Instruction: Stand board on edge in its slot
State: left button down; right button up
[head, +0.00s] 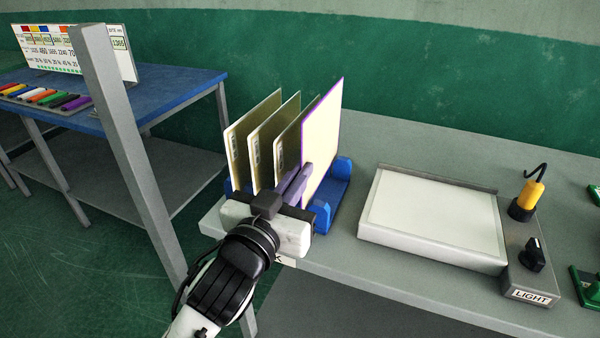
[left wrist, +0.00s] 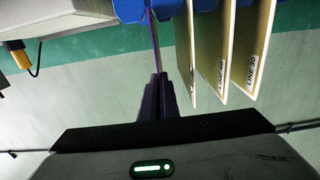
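A cream board with a purple border (head: 322,140) stands upright on edge at the right end of the blue slotted rack (head: 341,190). My left gripper (head: 303,174) has its purple fingers closed on the board's near edge. In the left wrist view the board shows nearly edge-on as a thin purple line (left wrist: 154,42) running to my left gripper's fingertips (left wrist: 162,80). The blue rack (left wrist: 128,8) shows at the top there. The board's lower edge is partly hidden, so I cannot tell whether it rests on the slot floor. My right gripper is not in view.
Three other boards (head: 262,140) stand in the rack to the left. A white light panel (head: 430,215) with a switch box (head: 530,270) and yellow-handled tool (head: 529,195) lies right. A grey post (head: 120,130) and blue table (head: 175,90) are left.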

pick_arm(q)
jog(key=shift+f+b, duration=1.55)
jog(key=shift+f, duration=0.75)
jog(key=c, duration=2.3)
grip_release()
jog(key=shift+p+v, duration=0.6)
jog(key=shift+v, duration=1.65)
jog(key=o, duration=0.6)
jog(key=shift+f, duration=0.1)
